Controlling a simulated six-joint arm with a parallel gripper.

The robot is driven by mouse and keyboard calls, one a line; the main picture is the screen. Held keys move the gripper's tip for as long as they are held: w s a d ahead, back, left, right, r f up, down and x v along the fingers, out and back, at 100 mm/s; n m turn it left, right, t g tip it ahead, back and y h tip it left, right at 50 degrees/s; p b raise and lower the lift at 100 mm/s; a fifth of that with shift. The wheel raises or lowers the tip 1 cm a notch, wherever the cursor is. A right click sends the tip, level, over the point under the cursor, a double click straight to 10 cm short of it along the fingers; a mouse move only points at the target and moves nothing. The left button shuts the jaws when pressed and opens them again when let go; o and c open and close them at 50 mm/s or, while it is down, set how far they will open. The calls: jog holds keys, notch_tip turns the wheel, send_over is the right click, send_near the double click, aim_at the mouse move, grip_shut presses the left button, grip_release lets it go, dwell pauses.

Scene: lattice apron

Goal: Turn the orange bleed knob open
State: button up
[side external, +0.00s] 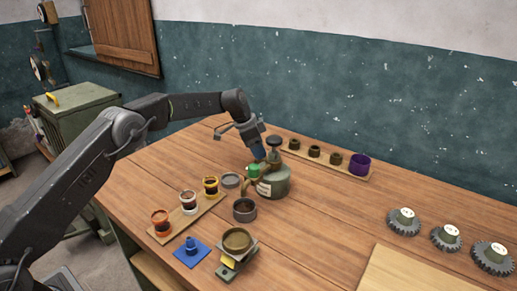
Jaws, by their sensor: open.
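I cannot make out an orange knob on the vessel; my gripper covers part of that side. The only clear orange is on a small pot (161,219) at the front left.
A wooden strip (184,220) holds several small pots left of the vessel. A rack (318,166) stands behind; gears (446,238) sit right. The right-centre table is clear.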

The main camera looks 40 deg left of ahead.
jog(key=shift+d+f, duration=0.1)
jog(key=shift+f, duration=0.2)
jog(key=shift+c, duration=0.4)
jog(key=c, duration=0.8)
jog(key=shift+c, duration=0.2)
